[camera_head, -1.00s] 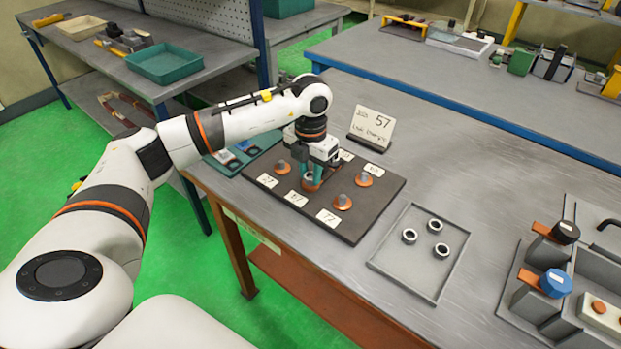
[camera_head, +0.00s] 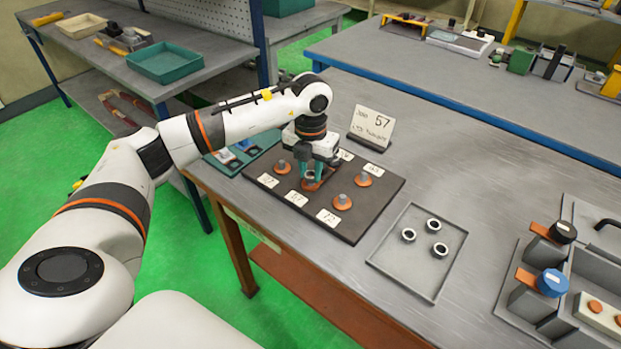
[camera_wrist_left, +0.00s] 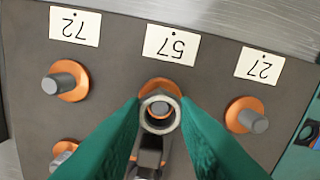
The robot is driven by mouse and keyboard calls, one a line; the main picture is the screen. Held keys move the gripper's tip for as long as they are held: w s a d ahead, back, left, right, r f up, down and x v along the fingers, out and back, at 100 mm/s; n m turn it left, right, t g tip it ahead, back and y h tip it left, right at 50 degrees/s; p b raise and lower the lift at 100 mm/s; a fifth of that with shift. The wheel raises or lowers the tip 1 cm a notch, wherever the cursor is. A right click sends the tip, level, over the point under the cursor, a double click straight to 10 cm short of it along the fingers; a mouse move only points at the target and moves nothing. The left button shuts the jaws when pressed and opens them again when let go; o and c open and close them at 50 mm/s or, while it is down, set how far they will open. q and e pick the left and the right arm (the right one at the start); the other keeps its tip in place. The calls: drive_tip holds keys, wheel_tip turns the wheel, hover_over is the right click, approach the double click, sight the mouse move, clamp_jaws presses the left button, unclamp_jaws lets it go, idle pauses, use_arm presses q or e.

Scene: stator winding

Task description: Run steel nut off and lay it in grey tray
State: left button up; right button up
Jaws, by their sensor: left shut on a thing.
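My left gripper (camera_head: 316,172) is over the middle of the dark board (camera_head: 345,228) in the head view. In the left wrist view its green fingers (camera_wrist_left: 160,122) are shut on a steel nut (camera_wrist_left: 160,110), one finger on each side. The nut sits around or just above the stud behind the card marked 57 (camera_wrist_left: 171,44); I cannot tell how far it is threaded on. My right gripper is not in view.
Other studs with orange washers stand on the board, such as the one by the card marked 72 (camera_wrist_left: 66,80). A job card reading 57 (camera_head: 372,126) stands behind the board. A rack with blue and black capped tools (camera_head: 552,283) stands at the right.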

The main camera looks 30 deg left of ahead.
use_arm(q)
drive_tip(key=shift+r, duration=0.15)
drive_tip(key=shift+r+p, duration=2.05)
drive_tip(key=shift+r, duration=0.95)
